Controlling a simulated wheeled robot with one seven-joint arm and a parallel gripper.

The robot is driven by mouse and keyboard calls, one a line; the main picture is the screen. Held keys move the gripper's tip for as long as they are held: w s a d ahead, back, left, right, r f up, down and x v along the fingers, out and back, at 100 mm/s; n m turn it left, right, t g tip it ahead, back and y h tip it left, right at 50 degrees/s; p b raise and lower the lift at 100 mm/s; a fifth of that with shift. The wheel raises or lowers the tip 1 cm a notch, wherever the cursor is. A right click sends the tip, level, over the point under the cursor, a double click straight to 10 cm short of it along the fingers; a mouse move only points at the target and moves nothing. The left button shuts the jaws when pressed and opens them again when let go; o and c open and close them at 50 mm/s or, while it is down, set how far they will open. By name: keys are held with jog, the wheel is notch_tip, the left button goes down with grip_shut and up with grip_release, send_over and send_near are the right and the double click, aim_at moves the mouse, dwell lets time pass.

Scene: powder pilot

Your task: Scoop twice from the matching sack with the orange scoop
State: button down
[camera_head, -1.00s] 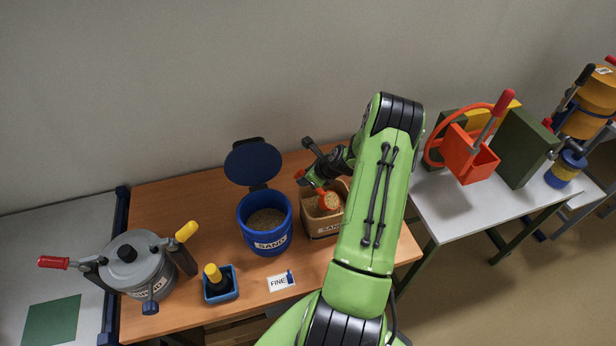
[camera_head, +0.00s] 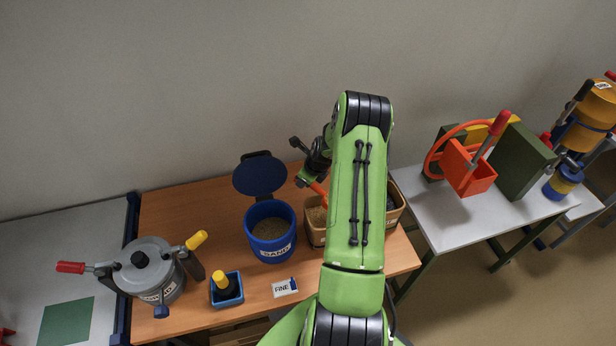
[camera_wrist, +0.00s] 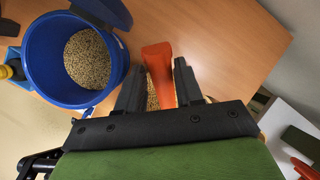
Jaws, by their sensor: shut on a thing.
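My gripper (camera_wrist: 157,78) is shut on the orange scoop (camera_wrist: 158,62). Its orange handle also shows in the head view (camera_head: 319,189), left of my arm; the bowl is hidden there. A tan sack (camera_head: 315,238) stands under the scoop, partly hidden by my arm. Another tan sack (camera_head: 397,203) shows right of my arm. A blue bucket labelled SAND (camera_head: 271,250) with its lid (camera_head: 260,175) open stands left of the near sack and holds tan grains. The bucket also fills the upper left of the wrist view (camera_wrist: 42,62). A card reading FINE (camera_head: 285,288) lies in front.
A grey lidded pot (camera_head: 150,275) with red and yellow handles stands at the left. A small blue holder (camera_head: 227,297) with a yellow-topped tool sits beside the card. An orange box device (camera_head: 470,175) is on the right table. The wooden table is bare at back left.

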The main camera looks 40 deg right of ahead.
jog(key=shift+w+a+r+g, duration=0.1)
jog(key=shift+w+r+g, duration=0.2)
jog(key=shift+w, duration=0.05)
jog(key=shift+f, duration=0.1)
dwell(0.5)
jog(key=c, duration=1.3)
grip_release()
grip_shut()
jog(key=shift+s, duration=0.1)
